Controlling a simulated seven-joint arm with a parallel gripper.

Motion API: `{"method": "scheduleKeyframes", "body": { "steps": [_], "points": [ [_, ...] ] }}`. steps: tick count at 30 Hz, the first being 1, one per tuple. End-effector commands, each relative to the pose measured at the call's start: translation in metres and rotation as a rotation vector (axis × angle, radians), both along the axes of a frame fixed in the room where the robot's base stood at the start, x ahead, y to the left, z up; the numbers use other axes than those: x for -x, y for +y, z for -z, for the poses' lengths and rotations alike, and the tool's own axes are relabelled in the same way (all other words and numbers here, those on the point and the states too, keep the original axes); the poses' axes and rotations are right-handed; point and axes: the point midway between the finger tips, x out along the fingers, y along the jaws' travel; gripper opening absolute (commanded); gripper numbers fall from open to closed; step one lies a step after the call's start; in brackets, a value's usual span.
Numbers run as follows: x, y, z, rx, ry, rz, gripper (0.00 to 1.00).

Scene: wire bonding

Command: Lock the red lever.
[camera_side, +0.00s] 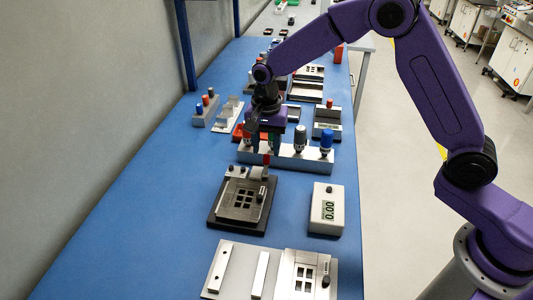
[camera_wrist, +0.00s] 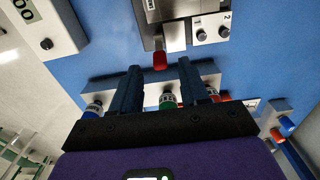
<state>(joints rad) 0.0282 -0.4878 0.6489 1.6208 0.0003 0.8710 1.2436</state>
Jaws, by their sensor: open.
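The red lever (camera_wrist: 160,61) has a red tip on a metal arm. It sticks out from the edge of the metal clamp fixture (camera_wrist: 177,12) towards my gripper. In the side view the lever's red tip (camera_side: 266,158) is at the back right of the fixture (camera_side: 222,214), just in front of the tool rack. My gripper (camera_wrist: 158,66) is open and empty. In the wrist picture its two dark fingers lie either side of the red tip; contact cannot be told. In the side view my gripper (camera_side: 264,143) hangs over the rack, close behind the lever.
The metal tool rack (camera_side: 286,157) holds several colour-capped tools, including a blue-capped one (camera_side: 326,142), close to my fingers. A white meter (camera_side: 336,196) reading 0.00 stands right of the fixture. Another metal fixture (camera_side: 240,262) lies in front. The blue bench is clear at left.

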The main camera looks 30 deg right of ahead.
Motion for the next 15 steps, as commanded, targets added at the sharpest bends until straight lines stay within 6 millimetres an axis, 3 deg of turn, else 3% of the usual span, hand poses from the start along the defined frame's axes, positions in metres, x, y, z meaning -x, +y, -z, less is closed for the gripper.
{"method": "scheduleKeyframes", "body": {
  "steps": [6, 15],
  "points": [
    [0.0, 0.0, 0.025, 0.001, 0.001, 0.001, 0.45],
    [0.0, 0.0, 0.032, -0.001, -0.001, 0.0, 0.45]
  ]
}}
